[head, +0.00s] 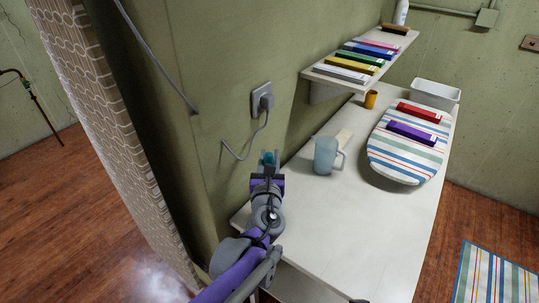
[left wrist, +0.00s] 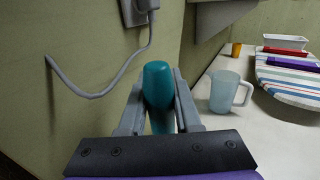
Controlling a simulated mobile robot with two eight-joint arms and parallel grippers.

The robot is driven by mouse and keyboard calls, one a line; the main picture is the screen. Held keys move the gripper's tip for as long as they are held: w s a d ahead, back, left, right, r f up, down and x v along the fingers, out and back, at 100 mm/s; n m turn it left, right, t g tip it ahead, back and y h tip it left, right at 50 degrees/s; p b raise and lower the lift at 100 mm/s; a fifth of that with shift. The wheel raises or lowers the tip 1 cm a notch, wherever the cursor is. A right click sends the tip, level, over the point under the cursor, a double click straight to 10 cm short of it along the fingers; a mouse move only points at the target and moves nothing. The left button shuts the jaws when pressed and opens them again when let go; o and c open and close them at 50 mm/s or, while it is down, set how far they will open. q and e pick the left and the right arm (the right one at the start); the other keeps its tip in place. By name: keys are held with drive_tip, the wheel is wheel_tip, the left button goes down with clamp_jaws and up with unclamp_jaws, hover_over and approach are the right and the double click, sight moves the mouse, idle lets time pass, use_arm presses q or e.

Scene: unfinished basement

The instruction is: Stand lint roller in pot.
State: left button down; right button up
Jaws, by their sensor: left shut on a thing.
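My left gripper (head: 267,172) is shut on a teal, rounded thing, which I take to be the lint roller (left wrist: 159,84). It stands up between the two fingers in the left wrist view, and its lower part is hidden by the gripper. The gripper is near the wall, at the near left of the white table. A small orange pot (head: 371,99) stands upright at the back of the table, well beyond the gripper; it also shows in the left wrist view (left wrist: 237,49).
A pale blue jug (head: 325,157) stands between the gripper and the pot. A striped ironing board (head: 391,165) bears red and purple boxes. A white bin (head: 435,94) stands behind. A shelf (head: 327,72) with coloured boxes overhangs the table. A plugged cable (head: 250,146) hangs near the gripper.

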use_arm(q)
drive_tip(key=shift+f+b, duration=1.4)
drive_tip(key=shift+f, duration=0.7)
drive_tip(key=c, duration=0.5)
unclamp_jaws()
drive_tip(key=shift+s, duration=0.1)
drive_tip(key=s, duration=1)
drive_tip(key=shift+s+a, duration=0.25)
drive_tip(key=shift+s, duration=0.1)
drive_tip(key=shift+a, duration=0.1)
